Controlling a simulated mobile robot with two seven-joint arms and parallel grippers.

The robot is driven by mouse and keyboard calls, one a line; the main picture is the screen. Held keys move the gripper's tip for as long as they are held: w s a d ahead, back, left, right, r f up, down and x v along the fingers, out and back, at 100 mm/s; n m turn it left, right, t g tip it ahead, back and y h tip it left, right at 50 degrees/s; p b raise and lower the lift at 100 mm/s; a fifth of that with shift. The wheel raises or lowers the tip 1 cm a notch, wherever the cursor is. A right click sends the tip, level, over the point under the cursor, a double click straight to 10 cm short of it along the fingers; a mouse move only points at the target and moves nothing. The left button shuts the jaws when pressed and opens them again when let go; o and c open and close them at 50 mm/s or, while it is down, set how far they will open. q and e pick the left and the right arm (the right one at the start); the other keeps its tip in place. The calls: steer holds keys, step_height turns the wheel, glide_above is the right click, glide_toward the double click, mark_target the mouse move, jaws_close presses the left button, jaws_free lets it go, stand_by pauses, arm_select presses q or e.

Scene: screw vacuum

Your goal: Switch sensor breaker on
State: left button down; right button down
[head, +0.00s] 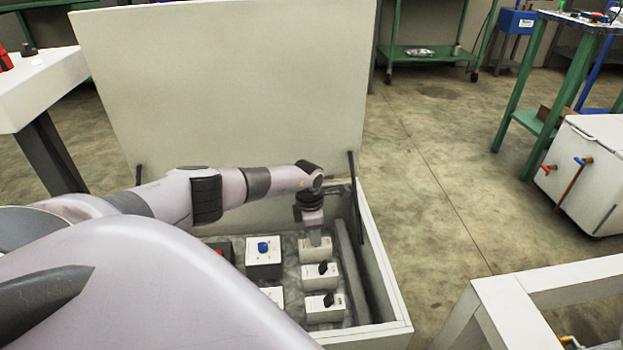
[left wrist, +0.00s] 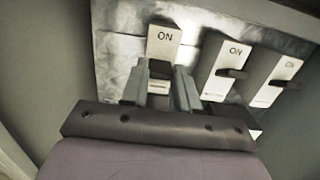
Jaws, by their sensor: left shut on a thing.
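Several white breakers with black levers stand in a column inside an open box. The far breaker (head: 318,254) is under my left gripper (head: 316,240), which reaches down to it. In the left wrist view this breaker (left wrist: 163,38) shows the word ON above its dark lever (left wrist: 159,70). The fingers of my left gripper (left wrist: 158,88) are on either side of the lever, shut on it. The middle breaker (head: 319,277) and the near breaker (head: 325,308) stand free of the gripper. Their labels cannot be read in the head view. My right gripper is not in view.
The box's lid (head: 225,85) stands open at the back. The box's right wall (head: 384,265) is close to the breakers. A white block with a blue knob (head: 263,247) stands left of them. A white frame (head: 545,275) stands to the right on the floor.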

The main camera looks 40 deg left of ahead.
arm_select(q)
steer(key=shift+w+d+f+g+y+b, duration=0.1)
steer(key=shift+w+d+g+y+b, duration=0.2)
steer(key=shift+g+y+b, duration=0.4)
steer(key=shift+w+g+b, duration=0.1)
steer(key=shift+g+b, duration=0.2)
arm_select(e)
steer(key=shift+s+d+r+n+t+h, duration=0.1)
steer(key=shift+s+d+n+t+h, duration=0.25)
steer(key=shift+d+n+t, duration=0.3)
arm_select(q)
steer(key=shift+w+d+g+y+b, duration=0.2)
steer(key=shift+g+y+b, duration=0.1)
steer(key=shift+g+y, duration=0.2)
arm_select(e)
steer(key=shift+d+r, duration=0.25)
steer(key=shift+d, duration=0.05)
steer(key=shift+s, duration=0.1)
arm_select(q)
steer(key=c, duration=0.8)
jaws_free()
steer(key=shift+c, duration=0.2)
